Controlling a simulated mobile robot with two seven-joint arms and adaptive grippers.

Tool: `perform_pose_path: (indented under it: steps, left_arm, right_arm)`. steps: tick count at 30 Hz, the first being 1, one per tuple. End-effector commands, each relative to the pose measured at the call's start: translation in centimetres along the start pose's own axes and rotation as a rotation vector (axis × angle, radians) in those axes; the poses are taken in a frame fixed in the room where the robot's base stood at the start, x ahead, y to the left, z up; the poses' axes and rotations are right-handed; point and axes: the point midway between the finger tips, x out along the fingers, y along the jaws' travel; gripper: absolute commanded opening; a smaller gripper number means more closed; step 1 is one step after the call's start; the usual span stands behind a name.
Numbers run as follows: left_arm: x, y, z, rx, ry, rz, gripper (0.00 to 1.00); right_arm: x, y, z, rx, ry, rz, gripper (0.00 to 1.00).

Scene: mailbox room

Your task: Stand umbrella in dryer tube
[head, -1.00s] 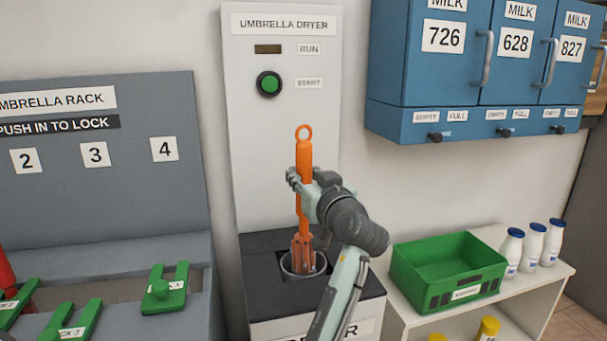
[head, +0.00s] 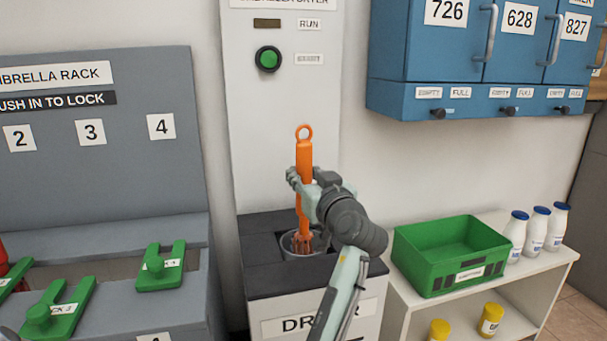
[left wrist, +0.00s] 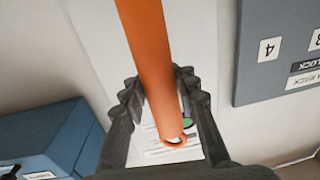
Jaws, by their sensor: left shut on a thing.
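The orange umbrella (head: 304,160) stands about upright, its loop handle at the top. Its lower end is inside the round grey mouth of the dryer tube (head: 290,253), and the tip is hidden. My left gripper (head: 303,178) is shut on the shaft below the loop, above the tube. In the left wrist view the umbrella (left wrist: 150,60) runs between the two dark fingers (left wrist: 160,105). The umbrella dryer (head: 280,110) has a green button (head: 268,59) on its panel. My right gripper is not in view.
A grey umbrella rack (head: 100,180) with green locks (head: 160,266) stands at the left. At the right, a low white shelf (head: 385,290) carries a green crate (head: 440,262) and white bottles (head: 537,230). Blue milk lockers (head: 425,70) hang above it.

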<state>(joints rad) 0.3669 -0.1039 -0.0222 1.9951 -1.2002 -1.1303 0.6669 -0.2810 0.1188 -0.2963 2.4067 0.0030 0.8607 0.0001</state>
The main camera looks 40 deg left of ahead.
Motion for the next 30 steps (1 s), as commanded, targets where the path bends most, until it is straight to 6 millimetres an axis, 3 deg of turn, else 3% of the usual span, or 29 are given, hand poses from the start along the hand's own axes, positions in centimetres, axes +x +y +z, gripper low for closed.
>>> perform_pose_path:
  steps: [5, 6, 12, 22, 30]
  left_arm:
    - [0.0, 0.0, -0.1, -0.001, 0.002, 0.000, 0.00]
    - [0.0, 0.0, -0.1, -0.001, 0.002, 0.000, 0.32]
    - [0.0, 0.0, -0.1, 0.000, 0.002, 0.000, 0.54]
    - [0.0, 0.0, -0.4, 0.001, -0.001, 0.000, 0.54]
    - [0.0, 0.0, -4.9, 0.000, 0.003, -0.001, 0.54]
  right_arm:
    - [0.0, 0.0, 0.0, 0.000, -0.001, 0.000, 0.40]
    - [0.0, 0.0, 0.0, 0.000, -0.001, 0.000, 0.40]
    - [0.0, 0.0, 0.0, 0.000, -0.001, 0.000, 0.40]
    - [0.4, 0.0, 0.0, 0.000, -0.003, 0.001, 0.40]
    - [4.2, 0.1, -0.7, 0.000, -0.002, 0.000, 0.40]
